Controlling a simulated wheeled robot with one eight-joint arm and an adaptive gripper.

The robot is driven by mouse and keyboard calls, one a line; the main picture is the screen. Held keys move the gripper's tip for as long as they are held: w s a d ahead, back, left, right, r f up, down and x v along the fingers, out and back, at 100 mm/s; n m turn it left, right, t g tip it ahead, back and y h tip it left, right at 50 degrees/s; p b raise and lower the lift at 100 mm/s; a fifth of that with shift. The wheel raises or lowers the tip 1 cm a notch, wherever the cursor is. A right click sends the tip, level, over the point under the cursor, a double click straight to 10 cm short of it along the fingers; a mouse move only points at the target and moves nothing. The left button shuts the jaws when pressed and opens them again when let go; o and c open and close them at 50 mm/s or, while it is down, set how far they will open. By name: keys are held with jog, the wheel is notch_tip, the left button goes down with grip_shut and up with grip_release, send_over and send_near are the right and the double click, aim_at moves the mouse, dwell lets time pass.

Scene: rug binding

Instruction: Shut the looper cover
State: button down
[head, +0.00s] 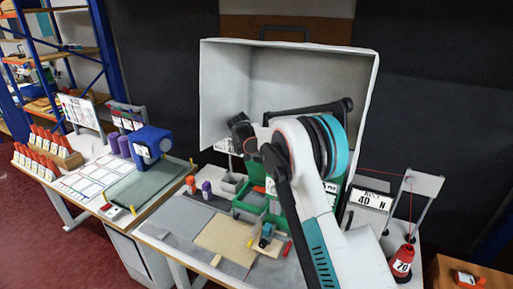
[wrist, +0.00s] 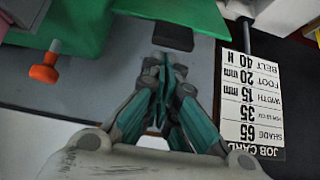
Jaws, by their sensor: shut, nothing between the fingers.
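The green machine (wrist: 85,30) fills the top left of the wrist view, with a green part (wrist: 175,12) at the top centre. A dark block (wrist: 172,36) sits under that part. I cannot tell for sure which piece is the looper cover. My gripper (wrist: 165,62) is shut and empty, its fingertips just below the dark block in the picture; I cannot tell whether they touch it.
An orange knob (wrist: 44,73) sticks out at the left of the wrist view. A job card (wrist: 250,105) stands close on the right. A white hood (head: 225,90) surrounds the machine. A thread stand (head: 424,184) and a red cone (head: 402,262) are at the right.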

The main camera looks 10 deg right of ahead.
jog(key=shift+x, duration=0.85)
jog(key=shift+s+a+f+b, duration=0.25)
jog(key=shift+s+a+b, duration=0.2)
jog(key=shift+b, duration=0.1)
jog(key=s+a+f+t+h+b, duration=0.1)
jog(key=s+a+f+b, duration=0.3)
jog(key=f+b, duration=0.5)
jog(key=s+a+f+t+h+b, duration=0.2)
jog(key=s+a+f+t+b, duration=0.2)
jog(key=s+f+b, duration=0.5)
jog(key=shift+a+f+h, duration=0.3)
jog(key=shift+a+f, duration=0.45)
jog(key=shift+f, duration=0.05)
jog(key=shift+s, duration=0.15)
